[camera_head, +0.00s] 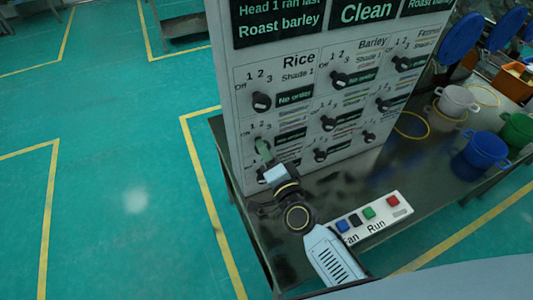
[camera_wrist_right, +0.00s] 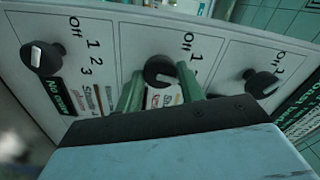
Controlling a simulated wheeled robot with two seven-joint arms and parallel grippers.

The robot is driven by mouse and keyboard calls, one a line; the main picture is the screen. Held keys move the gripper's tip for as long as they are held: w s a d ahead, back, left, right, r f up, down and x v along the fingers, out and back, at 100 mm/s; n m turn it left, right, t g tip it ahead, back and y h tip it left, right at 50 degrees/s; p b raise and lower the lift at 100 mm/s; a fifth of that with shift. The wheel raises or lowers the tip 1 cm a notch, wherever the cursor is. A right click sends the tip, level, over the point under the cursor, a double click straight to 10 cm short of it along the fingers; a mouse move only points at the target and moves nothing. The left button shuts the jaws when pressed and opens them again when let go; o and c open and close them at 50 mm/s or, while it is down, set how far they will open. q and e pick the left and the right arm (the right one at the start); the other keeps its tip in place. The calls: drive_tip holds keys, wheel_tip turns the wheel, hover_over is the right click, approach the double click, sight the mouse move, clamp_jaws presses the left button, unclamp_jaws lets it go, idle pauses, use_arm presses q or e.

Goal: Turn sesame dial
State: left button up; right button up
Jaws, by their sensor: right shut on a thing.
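The upright white panel (camera_head: 225,75) carries several black dials in columns. My right gripper (camera_head: 263,148) is at the left column, in the row below the Rice dial (camera_head: 261,101). In the right wrist view, the green fingers (camera_wrist_right: 163,92) of this gripper are shut on the black knob of a dial (camera_wrist_right: 157,70), one finger on each side. The dial's name is not legible, so I cannot tell from its label whether it is the sesame dial. The fingers cover part of its scale. My left gripper is not in view.
Neighbouring dials lie at the left (camera_wrist_right: 40,57) and right (camera_wrist_right: 262,84) in the wrist view. A button box (camera_head: 372,217) sits on the dark table (camera_head: 300,262) in front of the panel. A white pot (camera_head: 457,101), blue pot (camera_head: 485,150) and green pot (camera_head: 517,128) stand right.

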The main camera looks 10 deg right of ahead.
drive_tip(key=shift+m, duration=1)
drive_tip(key=o, duration=1)
drive_tip(key=shift+s, duration=0.1)
drive_tip(key=s+d+b, duration=0.2)
drive_tip(key=s, duration=1.1)
drive_tip(key=shift+d, duration=0.3)
